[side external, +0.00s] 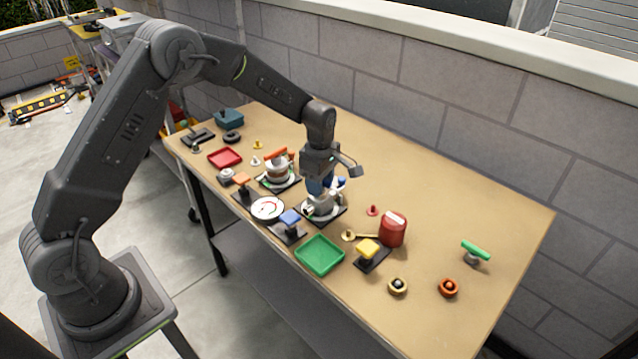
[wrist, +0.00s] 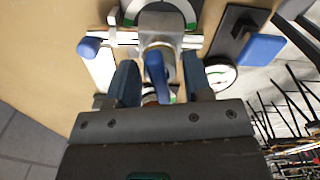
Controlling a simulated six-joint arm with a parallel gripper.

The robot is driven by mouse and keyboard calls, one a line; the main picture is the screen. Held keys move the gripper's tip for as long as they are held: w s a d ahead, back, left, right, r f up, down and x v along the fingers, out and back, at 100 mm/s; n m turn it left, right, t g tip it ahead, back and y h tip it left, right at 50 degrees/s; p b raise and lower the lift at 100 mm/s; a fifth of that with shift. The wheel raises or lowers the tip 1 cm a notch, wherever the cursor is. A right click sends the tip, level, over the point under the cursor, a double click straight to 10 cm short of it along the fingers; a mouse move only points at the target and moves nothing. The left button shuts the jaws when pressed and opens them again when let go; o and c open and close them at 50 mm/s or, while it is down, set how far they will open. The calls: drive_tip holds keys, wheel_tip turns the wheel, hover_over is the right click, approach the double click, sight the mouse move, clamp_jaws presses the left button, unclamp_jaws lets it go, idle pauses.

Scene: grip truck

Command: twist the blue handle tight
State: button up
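A grey-and-white fixture (side external: 322,207) stands on a dark base plate near the middle of the table. In the wrist view a blue handle (wrist: 155,74) rises from the fixture's metal body, between my two blue fingers. My gripper (wrist: 161,72) is open around it, with a visible gap on each side. In the side view my gripper (side external: 319,187) is directly above the fixture, pointing down, and hides much of it. A second blue-ended part (wrist: 89,47) on a white bar shows left of my fingers. The handle's lower end is hidden by my gripper.
A blue-topped block (side external: 290,218) and a white dial (side external: 267,208) stand close to the left. A green tray (side external: 320,254) lies in front.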

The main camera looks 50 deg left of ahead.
drive_tip(key=c, duration=0.6)
drive_tip(key=m, duration=1)
drive_tip(key=shift+m, duration=0.3)
drive_tip(key=m, duration=0.5)
drive_tip(key=shift+m, duration=0.4)
drive_tip(key=m, duration=0.6)
drive_tip(key=shift+m, duration=0.3)
drive_tip(key=o, duration=0.6)
drive_tip(key=shift+r, duration=0.1)
drive_tip(key=shift+r, duration=3.65)
